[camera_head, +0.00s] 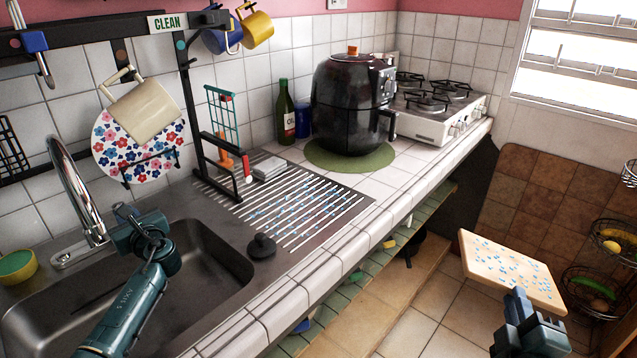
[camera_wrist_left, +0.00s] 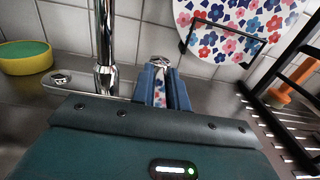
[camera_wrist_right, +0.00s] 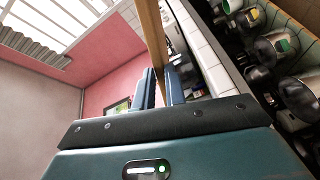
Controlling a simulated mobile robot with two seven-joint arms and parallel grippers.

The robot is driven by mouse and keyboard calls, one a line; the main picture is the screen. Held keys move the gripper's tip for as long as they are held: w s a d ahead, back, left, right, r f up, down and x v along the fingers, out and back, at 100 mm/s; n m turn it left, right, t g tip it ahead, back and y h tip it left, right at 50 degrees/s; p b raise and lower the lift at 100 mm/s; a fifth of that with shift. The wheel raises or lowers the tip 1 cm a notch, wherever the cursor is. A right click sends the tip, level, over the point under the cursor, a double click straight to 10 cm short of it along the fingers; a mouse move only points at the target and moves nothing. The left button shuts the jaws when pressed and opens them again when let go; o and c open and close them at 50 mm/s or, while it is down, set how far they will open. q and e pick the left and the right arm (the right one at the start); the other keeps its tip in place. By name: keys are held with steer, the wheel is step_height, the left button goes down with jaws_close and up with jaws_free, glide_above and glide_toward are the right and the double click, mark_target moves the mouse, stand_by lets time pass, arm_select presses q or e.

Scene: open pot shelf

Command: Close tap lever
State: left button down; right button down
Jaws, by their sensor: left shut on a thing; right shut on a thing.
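The chrome tap (camera_head: 77,185) rises behind the sink, and its spout column also shows in the left wrist view (camera_wrist_left: 105,45). My left gripper (camera_head: 124,212) is at the right of the tap base. In the left wrist view my left gripper (camera_wrist_left: 161,88) is shut on the chrome tap lever (camera_wrist_left: 160,61). The gripper mostly hides the lever in the head view. My right gripper (camera_head: 517,303) is shut on a wooden board (camera_head: 510,270) with blue drops, held over the floor; the board's edge shows in the right wrist view (camera_wrist_right: 152,35).
The steel sink (camera_head: 215,245) lies below my left arm. A black stopper (camera_head: 262,246) sits at its right rim. A yellow-green bowl (camera_head: 17,266) is left of the tap. A floral plate (camera_head: 110,160) stands behind. A wire fruit basket (camera_head: 590,290) is near the board.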

arm_select(q)
steer(key=c, duration=1.4)
jaws_free()
steer(key=shift+o, duration=0.2)
steer(key=v, duration=1.2)
